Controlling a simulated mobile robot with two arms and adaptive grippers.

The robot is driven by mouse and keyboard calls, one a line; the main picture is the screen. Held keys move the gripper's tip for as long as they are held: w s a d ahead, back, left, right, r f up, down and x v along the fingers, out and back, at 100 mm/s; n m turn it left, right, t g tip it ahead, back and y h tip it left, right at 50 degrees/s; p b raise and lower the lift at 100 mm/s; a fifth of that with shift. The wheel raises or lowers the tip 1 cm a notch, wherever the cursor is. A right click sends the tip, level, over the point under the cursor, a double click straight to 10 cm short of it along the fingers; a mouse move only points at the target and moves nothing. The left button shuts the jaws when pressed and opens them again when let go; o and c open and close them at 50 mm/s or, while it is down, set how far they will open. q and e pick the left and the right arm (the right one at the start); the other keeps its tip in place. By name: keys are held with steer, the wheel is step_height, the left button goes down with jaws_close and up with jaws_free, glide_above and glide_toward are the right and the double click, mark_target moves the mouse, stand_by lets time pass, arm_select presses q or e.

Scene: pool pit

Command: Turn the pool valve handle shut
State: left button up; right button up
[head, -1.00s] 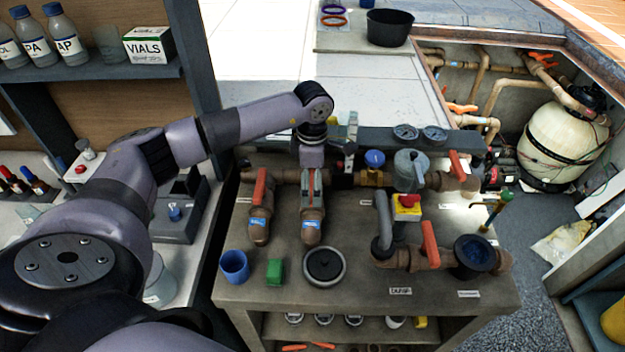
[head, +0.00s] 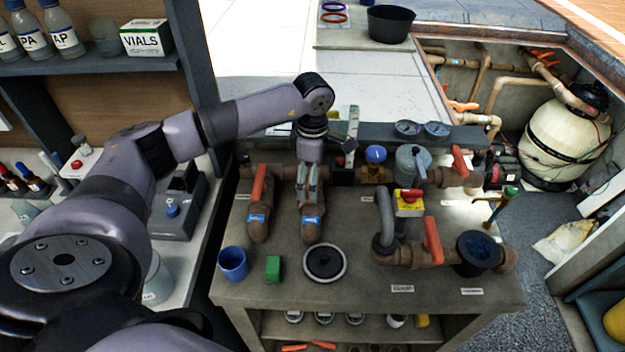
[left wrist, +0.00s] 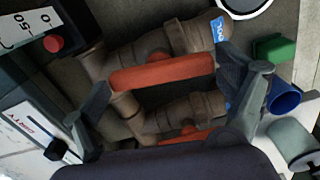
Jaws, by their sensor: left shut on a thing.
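Two brown valve pipes with blue labels stand at the back left of the workbench in the head view. The left one has an upright orange handle (head: 259,182). My left gripper (head: 308,197) is at the second pipe (head: 311,228) and covers its handle there. In the left wrist view an orange-red handle (left wrist: 162,74) lies lengthwise between the two fingers of my left gripper (left wrist: 165,100), which is shut on it. The label beside it reads "POOL" (left wrist: 219,28). Another orange handle (left wrist: 185,136) is partly hidden below. My right gripper is not in view.
A blue cup (head: 233,264), a green block (head: 273,269) and a round black-and-white lid (head: 325,262) sit in front of the pipes. A grey elbow pipe (head: 385,222) and more orange-handled valves stand to the right. Shelves with bottles are at far left.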

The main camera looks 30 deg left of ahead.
arm_select(q)
steer(key=m+b, duration=0.5)
steer(key=shift+w+f, duration=0.1)
steer(key=shift+f, duration=0.05)
steer(key=m+b, duration=0.3)
steer(key=m, duration=0.1)
steer(key=shift+m+b, duration=0.35)
steer(key=shift+m, duration=0.05)
steer(key=m+b, duration=0.2)
steer(key=m, duration=0.1)
steer(key=shift+m, duration=0.3)
steer(key=shift+r+m+b, duration=0.2)
steer(key=shift+m+b, duration=0.3)
steer(key=shift+m, duration=0.9)
steer(key=o, duration=0.9)
steer(key=shift+c, duration=0.2)
step_height(320, 180, up, 12)
steer(key=shift+r, duration=0.1)
